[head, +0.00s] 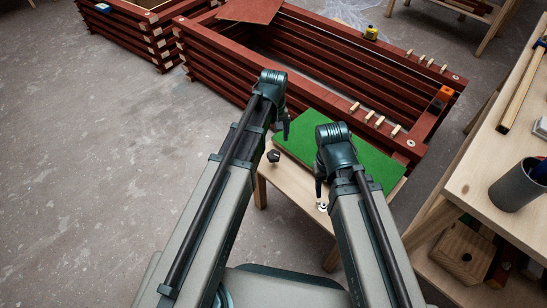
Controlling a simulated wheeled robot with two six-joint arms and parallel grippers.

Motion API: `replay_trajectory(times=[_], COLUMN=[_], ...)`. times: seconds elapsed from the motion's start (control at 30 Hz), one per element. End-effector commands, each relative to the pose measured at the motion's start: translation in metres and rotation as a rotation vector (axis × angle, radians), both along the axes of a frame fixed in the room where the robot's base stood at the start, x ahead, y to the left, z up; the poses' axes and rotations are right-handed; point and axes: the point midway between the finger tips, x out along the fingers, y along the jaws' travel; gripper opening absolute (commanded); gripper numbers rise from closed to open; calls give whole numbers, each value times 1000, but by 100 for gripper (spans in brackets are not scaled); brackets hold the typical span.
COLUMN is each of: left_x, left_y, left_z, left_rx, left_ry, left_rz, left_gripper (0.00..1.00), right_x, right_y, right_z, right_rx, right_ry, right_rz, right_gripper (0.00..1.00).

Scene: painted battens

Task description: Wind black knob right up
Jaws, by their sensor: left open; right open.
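The black knob (273,156) is at the left edge of a small wooden table (284,185), beside a green mat (312,131). It is small here, and its thread or fixing cannot be made out. My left gripper (286,130) hangs above and a little right of the black knob, apart from it; it is open and empty. My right gripper (319,188) points down over the front part of the table, near a small white round piece (323,208). It is open; its fingers are partly hidden by my own arm.
Stacked dark red battens form a long frame (215,62) behind the table, with wooden pegs and an orange item (444,94) on it. A workbench (480,183) with a grey cup (517,186) stands at right. Open concrete floor lies at left.

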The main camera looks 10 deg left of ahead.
Motion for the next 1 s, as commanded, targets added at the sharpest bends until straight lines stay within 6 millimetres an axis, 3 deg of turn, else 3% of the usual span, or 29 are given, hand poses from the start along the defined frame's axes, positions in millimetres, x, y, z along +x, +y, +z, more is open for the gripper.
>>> replay_trajectory(times=[0.03,0.5,0.93,1.0], left_x=[0,0,0,0], left_y=[0,0,0,0], left_z=[-16,-79,-86,-86], left_rx=[0,0,0,0], left_ry=[0,0,0,0], left_rz=[0,0,0,0], left_gripper=[89,89,89,80], right_x=[0,1,1,1], right_y=[0,1,1,1], right_z=[-15,-79,-86,-86], right_rx=[-1,3,6,6], right_ry=[0,-2,-2,-2], right_rz=[1,12,15,15], right_gripper=[50,50,50,50])
